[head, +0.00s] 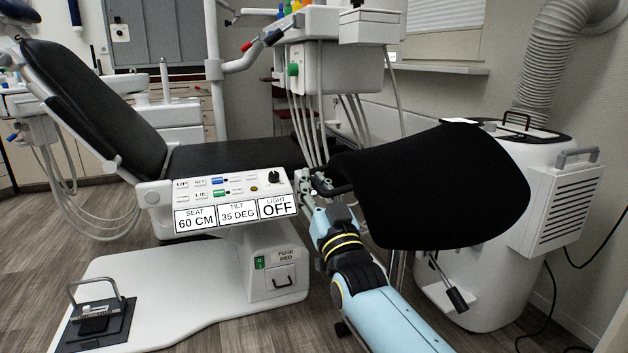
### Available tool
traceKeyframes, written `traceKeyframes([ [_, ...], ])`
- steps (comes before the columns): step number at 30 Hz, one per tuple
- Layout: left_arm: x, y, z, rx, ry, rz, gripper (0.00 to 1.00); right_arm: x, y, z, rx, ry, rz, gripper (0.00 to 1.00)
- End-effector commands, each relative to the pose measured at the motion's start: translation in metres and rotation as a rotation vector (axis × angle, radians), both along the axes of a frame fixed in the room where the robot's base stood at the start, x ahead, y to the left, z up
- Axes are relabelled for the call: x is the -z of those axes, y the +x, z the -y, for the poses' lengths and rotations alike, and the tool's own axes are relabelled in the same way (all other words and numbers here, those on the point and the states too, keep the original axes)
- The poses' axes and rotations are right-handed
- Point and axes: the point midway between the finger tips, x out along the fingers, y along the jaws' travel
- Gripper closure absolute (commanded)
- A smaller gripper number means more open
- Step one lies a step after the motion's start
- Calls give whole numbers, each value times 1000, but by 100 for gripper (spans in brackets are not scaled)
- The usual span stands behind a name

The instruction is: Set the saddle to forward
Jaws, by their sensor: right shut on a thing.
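The saddle (440,190) is a large black padded seat right of the middle in the head view. It looks tilted, its broad end on the right and its narrower end at the left. My right gripper (316,184) is at that left end, beside the chair's control panel, and is shut on the saddle's edge. The fingertips are small and dark, so the exact grip is hard to make out. A lever with a black handle (456,298) shows below the saddle. Much of the support under the saddle is hidden by the seat and my arm. My left gripper is out of view.
A dental chair (95,105) with a control panel (225,195) stands left, close to my right gripper. Its white base carries a foot pedal (95,318). A white unit (560,205) with a hose stands behind the saddle at right. Tubes (310,120) hang behind the gripper.

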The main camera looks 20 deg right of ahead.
Motion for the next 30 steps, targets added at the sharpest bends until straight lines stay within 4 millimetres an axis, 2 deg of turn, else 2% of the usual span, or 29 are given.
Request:
traceKeyframes([
  [4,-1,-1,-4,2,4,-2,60,2,0,0,0,0,-7,100],
  [5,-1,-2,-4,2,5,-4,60,2,0,0,0,0,-7,85],
  [10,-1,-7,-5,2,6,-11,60,1,0,0,0,1,-6,64],
  [20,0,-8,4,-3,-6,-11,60,3,-5,0,0,1,-5,64],
  [23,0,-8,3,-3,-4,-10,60,9,-17,0,0,1,-7,64],
  [30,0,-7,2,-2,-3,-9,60,30,-67,1,0,1,-9,64],
])
